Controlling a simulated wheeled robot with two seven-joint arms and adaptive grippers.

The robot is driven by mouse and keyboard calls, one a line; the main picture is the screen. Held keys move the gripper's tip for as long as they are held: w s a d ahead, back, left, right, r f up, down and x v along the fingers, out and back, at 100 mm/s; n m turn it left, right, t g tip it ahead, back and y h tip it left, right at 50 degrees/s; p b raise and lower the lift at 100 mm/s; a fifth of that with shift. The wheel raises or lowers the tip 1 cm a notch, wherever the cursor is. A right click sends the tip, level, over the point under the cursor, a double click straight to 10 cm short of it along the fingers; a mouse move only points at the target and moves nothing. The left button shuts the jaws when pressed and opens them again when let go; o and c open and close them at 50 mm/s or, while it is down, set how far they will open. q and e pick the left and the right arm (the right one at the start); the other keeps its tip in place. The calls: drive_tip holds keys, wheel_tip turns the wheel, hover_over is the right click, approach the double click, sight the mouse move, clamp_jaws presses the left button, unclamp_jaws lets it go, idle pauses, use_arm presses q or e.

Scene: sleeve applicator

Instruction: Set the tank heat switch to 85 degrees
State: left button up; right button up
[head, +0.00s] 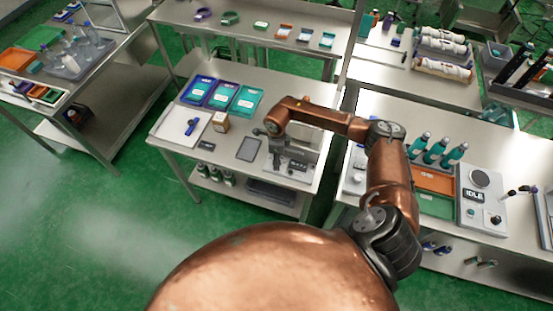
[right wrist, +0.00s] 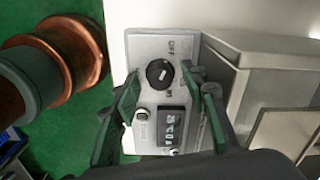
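In the right wrist view a light grey control panel (right wrist: 150,48) carries a black round knob (right wrist: 160,73) with OFF and ON lettering. Below it is a dark window with white digits (right wrist: 170,128), tilted in the picture and too small to read surely. My right gripper (right wrist: 160,92) is open, its green fingers apart on either side of the panel, with nothing between them held. In the head view the right arm reaches from the right to the grey device (head: 292,166) on the middle table, and its gripper (head: 272,130) is over the device's left part. My left gripper is not in view.
A dark flat pad (head: 248,149), a small box (head: 220,122) and blue-rimmed trays (head: 222,95) lie left of the device. To the right stand teal bottles (head: 435,150) and a unit reading IDLE (head: 483,200). A grey box (right wrist: 275,75) stands close right of the panel.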

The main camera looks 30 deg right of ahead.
drive_tip(key=shift+c, duration=0.4)
clamp_jaws()
drive_tip(key=shift+m, duration=0.4)
drive_tip(key=shift+m+b, duration=0.4)
drive_tip(key=shift+m, duration=0.5)
drive_tip(key=m, duration=0.3)
drive_tip(key=shift+m+b, duration=0.3)
drive_tip(key=shift+b, duration=0.05)
drive_tip(key=m, duration=1.1)
drive_tip(key=shift+m, duration=0.3)
